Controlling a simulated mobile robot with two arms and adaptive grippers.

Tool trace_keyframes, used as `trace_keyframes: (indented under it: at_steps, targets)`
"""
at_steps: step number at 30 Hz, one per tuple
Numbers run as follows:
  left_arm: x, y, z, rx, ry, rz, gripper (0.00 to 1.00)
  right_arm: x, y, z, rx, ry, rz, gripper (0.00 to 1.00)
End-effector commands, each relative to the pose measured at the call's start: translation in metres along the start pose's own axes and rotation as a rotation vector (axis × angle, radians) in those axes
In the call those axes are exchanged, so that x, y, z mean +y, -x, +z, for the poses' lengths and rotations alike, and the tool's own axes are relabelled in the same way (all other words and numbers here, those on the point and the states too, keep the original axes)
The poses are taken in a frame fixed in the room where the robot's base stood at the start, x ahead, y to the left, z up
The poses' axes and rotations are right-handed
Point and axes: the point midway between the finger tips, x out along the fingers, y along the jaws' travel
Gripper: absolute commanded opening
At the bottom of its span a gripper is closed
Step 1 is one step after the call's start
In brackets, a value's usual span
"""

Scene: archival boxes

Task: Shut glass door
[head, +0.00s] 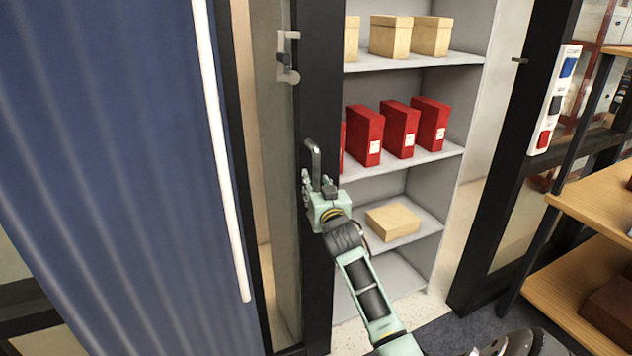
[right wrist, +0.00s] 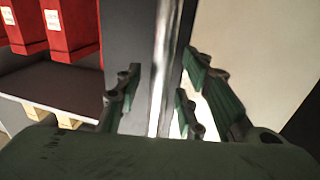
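The glass door has a dark frame (head: 319,85) and a narrow-looking pane (head: 274,190) in the head view. It stands open, with the shelves showing to its right. An upright metal handle (head: 316,158) is on the dark frame; it also shows as a bright bar in the right wrist view (right wrist: 164,60). My right gripper (head: 317,186) is at the lower part of the handle. In the right wrist view its fingers (right wrist: 158,100) stand apart, on either side of the bar, with gaps visible. My left gripper is not in view.
Grey shelves (head: 400,180) hold red boxes (head: 400,128) and tan boxes (head: 391,36). A dark post (head: 520,190) with a switch panel (head: 555,98) stands right of the opening. Wooden shelving (head: 590,290) is at far right. A blue curtain-like panel (head: 110,170) fills the left.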

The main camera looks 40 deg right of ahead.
Motion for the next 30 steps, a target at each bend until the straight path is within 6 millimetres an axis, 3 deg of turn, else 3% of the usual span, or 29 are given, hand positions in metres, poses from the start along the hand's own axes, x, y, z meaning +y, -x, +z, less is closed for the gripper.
trace_keyframes:
  at_steps: [5, 14, 26, 30]
  targets:
    - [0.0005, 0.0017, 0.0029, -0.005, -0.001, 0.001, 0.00, 0.0000, -0.0114, -0.0005, 0.001, 0.001, 0.000, 0.36]
    - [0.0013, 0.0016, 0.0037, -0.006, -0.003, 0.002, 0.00, 0.0000, -0.0126, 0.0005, 0.000, 0.001, 0.000, 0.35]
    - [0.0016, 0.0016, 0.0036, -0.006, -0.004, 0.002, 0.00, -0.0001, -0.0124, 0.0006, -0.001, 0.001, 0.000, 0.00]
    - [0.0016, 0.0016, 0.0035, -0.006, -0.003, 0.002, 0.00, -0.0001, -0.0124, 0.0007, -0.001, 0.001, 0.000, 0.00]
